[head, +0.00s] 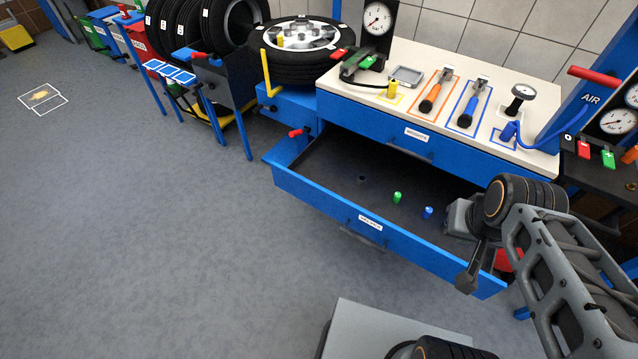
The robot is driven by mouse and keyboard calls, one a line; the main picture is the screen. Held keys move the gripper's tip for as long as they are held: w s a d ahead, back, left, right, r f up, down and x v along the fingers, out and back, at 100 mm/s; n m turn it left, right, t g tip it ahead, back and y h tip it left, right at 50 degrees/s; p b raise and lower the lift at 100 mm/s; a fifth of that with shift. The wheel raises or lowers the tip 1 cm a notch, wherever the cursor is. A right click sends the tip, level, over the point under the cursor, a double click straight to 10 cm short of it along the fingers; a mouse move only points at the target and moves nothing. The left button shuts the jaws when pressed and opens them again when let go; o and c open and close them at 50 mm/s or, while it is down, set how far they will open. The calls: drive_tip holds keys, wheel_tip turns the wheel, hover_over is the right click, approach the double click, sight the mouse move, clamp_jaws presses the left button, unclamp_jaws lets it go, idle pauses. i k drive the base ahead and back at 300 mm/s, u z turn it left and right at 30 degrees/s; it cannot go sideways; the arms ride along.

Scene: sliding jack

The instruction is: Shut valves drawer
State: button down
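The valves drawer (330,208) is a blue drawer under the white-topped bench, pulled well out. Its front carries a small white label (370,222) and a dark handle (364,241). A green cap (397,198) and a blue cap (428,212) stand on its dark floor. My gripper (468,279) reaches in from the right, by the right part of the drawer front. One dark finger shows against the front; whether it touches cannot be told. The other finger is not clear, so the opening is hidden.
A second drawer (440,147) above is shut. The bench top (400,97) holds a gauge and tools in outlined places. A wheel (302,45) lies on a stand to the left. A red part (509,262) shows behind my gripper. The floor (170,240) before the drawer is clear.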

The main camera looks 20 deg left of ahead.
sight(324, 177)
drive_tip(key=i, duration=0.45)
drive_tip(key=u, duration=3.1)
